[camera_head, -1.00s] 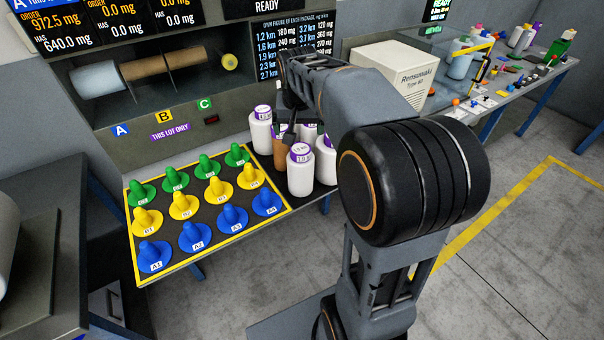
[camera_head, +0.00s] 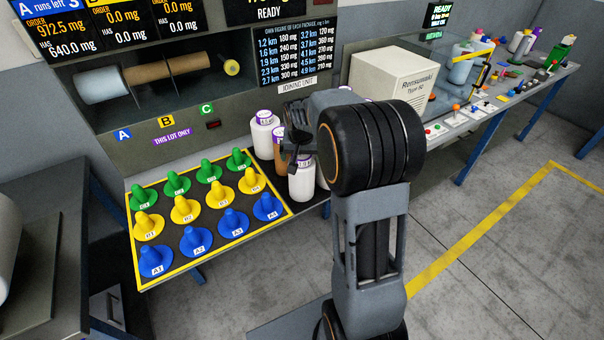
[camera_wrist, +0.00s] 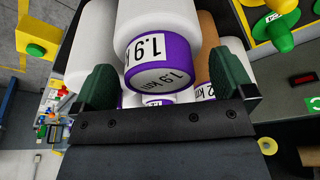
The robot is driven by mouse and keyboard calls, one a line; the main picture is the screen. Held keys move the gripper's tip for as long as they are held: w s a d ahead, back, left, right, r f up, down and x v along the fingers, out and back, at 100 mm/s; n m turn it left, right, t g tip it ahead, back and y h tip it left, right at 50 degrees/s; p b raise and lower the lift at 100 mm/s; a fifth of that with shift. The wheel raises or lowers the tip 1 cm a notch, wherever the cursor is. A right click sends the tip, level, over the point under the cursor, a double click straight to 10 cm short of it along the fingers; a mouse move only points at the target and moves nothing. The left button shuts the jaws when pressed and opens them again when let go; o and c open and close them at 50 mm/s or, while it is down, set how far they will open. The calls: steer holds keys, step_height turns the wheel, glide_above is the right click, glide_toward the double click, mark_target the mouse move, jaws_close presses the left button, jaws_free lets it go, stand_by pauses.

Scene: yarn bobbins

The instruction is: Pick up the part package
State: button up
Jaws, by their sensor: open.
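Several yarn packages stand in a cluster on the bench: a white one (camera_head: 263,138) at the back, a brown one (camera_head: 279,155), and a white one (camera_head: 302,183) at the front. My gripper (camera_head: 296,143) is over this cluster and partly hides it. In the wrist view my gripper (camera_wrist: 165,90) is open, with one dark green finger on each side of a white package (camera_wrist: 162,50) with a purple end labelled 1.9 km. I cannot tell whether either finger touches it. A brown package (camera_wrist: 208,62) and other white ones crowd close around it.
A yellow-edged board (camera_head: 215,247) with green, yellow and blue cones lies left of the packages. A dark panel with screens and a yarn shelf (camera_head: 165,75) rises behind. A beige machine (camera_head: 393,85) stands right. My arm hides some bench.

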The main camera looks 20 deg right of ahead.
steer(key=shift+x, duration=1.15)
steer(key=shift+c, duration=0.2)
steer(key=c, duration=1)
steer(key=shift+r, duration=0.1)
